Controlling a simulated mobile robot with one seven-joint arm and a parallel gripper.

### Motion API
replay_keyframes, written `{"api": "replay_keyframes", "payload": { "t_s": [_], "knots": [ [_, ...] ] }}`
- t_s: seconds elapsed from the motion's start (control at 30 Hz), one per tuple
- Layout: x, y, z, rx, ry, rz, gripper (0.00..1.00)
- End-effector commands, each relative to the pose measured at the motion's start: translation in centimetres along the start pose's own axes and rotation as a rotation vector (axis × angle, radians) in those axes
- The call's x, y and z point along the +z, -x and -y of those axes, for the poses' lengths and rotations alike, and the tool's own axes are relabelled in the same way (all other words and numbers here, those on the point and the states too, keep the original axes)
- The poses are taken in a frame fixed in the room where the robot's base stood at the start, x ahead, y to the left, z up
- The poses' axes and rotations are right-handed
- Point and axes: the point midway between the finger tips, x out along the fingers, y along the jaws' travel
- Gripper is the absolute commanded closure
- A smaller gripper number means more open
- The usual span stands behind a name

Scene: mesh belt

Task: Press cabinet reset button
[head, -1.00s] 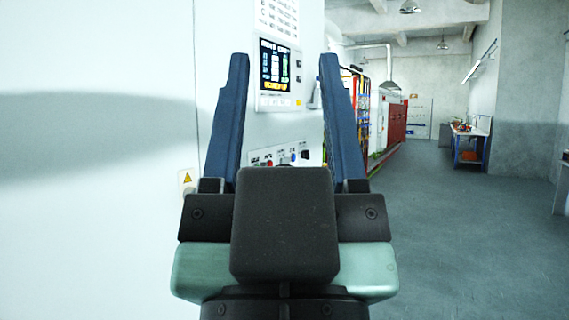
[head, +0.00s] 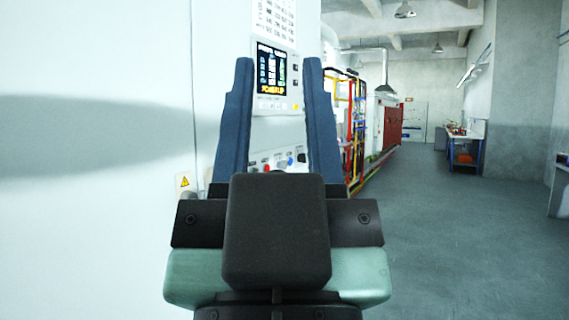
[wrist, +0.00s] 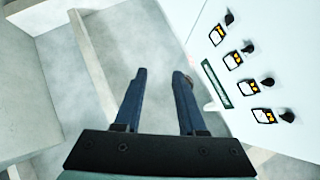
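The white cabinet (head: 222,40) stands ahead, with a lit screen (head: 271,70) on its face. Below the screen is a row of small controls, including a red one (head: 267,166) and a blue one (head: 290,160). Their labels are too small to read, so I cannot tell which is the reset button; my gripper hides part of the row. My gripper (head: 278,62) is partly open and empty, its two blue fingers pointing forward in front of the panel. In the wrist view, the fingers (wrist: 160,72) are apart, left of a panel with several black knobs (wrist: 249,48).
Red equipment (head: 389,125) lines the back aisle. A workbench (head: 464,147) stands at the far right. The grey floor (head: 440,230) at the right is clear.

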Motion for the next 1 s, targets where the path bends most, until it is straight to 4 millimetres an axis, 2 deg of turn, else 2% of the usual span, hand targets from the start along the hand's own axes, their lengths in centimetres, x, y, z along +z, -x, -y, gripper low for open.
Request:
{"api": "replay_keyframes", "payload": {
  "t_s": [0.03, 0.2, 1.0],
  "knots": [
    [0.0, 0.0, 0.0, 0.0, 0.0, 0.0, 0.71],
    [0.01, 0.0, 0.0, 0.0, 0.0, 0.0, 1.0],
    [0.0, 0.0, 0.0, 0.0, 0.0, 0.0, 1.0]
  ]
}}
